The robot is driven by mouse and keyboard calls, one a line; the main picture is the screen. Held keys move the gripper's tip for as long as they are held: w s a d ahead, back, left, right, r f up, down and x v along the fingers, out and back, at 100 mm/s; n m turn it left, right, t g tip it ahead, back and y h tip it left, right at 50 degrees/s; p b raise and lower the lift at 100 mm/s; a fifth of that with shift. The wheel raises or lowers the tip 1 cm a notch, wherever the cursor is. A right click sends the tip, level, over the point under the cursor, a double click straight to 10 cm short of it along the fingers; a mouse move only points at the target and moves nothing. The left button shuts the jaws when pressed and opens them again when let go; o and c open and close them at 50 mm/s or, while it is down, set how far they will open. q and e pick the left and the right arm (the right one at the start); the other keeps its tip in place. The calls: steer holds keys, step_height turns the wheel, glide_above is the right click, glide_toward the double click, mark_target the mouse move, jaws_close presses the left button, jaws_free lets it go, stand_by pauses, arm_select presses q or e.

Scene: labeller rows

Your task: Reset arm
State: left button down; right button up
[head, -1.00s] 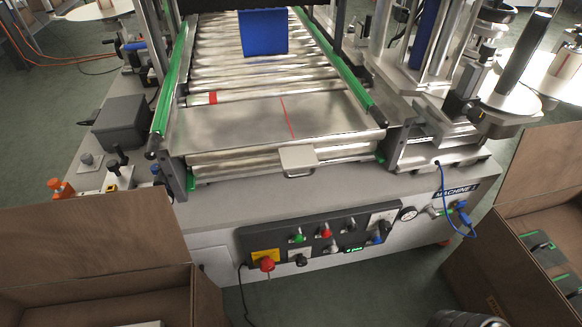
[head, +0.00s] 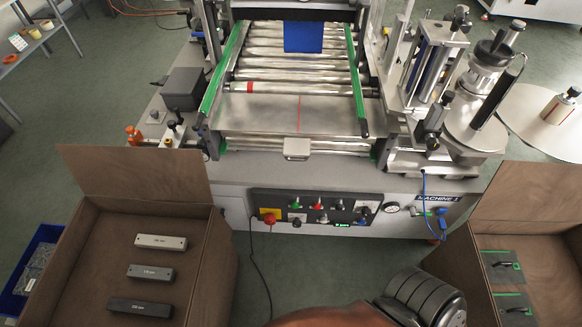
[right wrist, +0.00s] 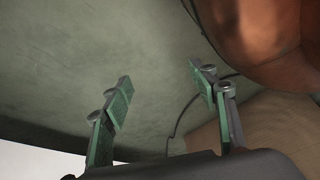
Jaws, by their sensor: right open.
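My right gripper (right wrist: 165,110) shows in the right wrist view. Its two green-padded fingers are spread apart with nothing between them, over green floor. An orange-brown rounded surface fills the upper right corner of that view, and a brown surface lies at the lower right. In the head view, a dark ribbed part and an orange-brown part of my own arm show at the bottom centre; the gripper itself is not visible there. My left gripper is in neither view.
The labelling machine (head: 300,172) stands ahead, with a roller conveyor and blue plate (head: 303,37). An open box (head: 85,255) at the left holds a light bar (head: 160,241) and two dark bars. Another open box (head: 545,255) at the right holds green-and-black items. Green floor lies between.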

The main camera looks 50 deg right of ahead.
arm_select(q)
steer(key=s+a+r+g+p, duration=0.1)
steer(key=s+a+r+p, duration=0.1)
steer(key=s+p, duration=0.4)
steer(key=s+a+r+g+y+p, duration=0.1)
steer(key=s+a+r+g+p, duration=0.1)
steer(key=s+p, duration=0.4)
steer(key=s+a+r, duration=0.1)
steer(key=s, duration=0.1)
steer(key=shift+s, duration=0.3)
arm_select(e)
steer(key=s+d+r+g, duration=0.1)
steer(key=s+d+r, duration=0.1)
steer(key=s, duration=0.5)
steer(key=s+d+r+g+h, duration=0.1)
steer(key=s+d+r+g, duration=0.1)
steer(key=s, duration=0.5)
steer(key=shift+s+d+r, duration=0.3)
steer(key=shift+d+r, duration=0.15)
steer(key=shift+r, duration=0.1)
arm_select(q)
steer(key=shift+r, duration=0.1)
arm_select(e)
steer(key=shift+c, duration=0.6)
